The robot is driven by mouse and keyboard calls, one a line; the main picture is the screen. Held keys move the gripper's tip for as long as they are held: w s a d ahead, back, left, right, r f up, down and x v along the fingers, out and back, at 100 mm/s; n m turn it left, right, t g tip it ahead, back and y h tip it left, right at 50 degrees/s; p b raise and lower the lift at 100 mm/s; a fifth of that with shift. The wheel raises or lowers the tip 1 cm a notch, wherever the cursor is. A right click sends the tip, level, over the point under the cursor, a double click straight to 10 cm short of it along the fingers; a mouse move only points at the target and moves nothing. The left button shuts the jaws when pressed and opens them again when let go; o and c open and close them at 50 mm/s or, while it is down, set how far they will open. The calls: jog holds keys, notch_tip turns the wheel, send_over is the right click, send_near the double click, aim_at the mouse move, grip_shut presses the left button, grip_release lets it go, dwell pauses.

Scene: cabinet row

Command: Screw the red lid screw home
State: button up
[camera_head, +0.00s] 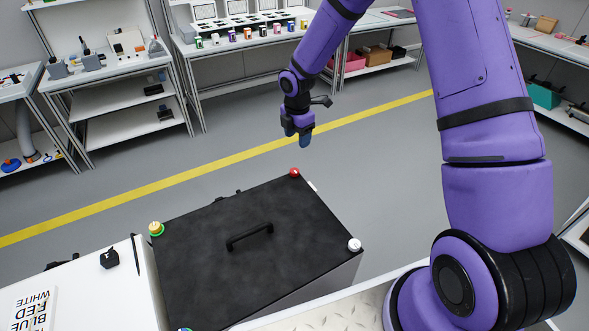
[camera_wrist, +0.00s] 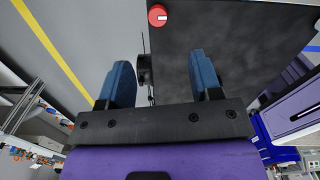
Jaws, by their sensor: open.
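The red lid screw (camera_head: 294,173) sits at the far right corner of the black lid (camera_head: 205,250). In the wrist view the red screw (camera_wrist: 158,15) shows near the top, at the lid's corner, with a small white mark on its face. My gripper (camera_head: 302,138) is above and beyond that corner in the head view, pointing down. In the wrist view its two blue fingers (camera_wrist: 162,75) are spread apart with nothing between them, and the screw lies beyond the fingertips. How far the screw is turned in cannot be told.
A yellow-and-green screw (camera_head: 156,229) and a white screw (camera_head: 354,245) mark other lid corners; a blue-green one (camera_head: 185,329) is cut off below. A black handle (camera_head: 250,236) rises mid-lid. A white sheet with colour words (camera_head: 35,308) lies left. Open floor lies behind the box.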

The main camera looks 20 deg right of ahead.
aim_at(295, 170)
jog(key=shift+n, duration=0.5)
jog(key=f, duration=1.4)
jog(key=shift+w+a, duration=0.25)
jog(key=shift+a, duration=0.1)
jog(key=shift+c, duration=0.2)
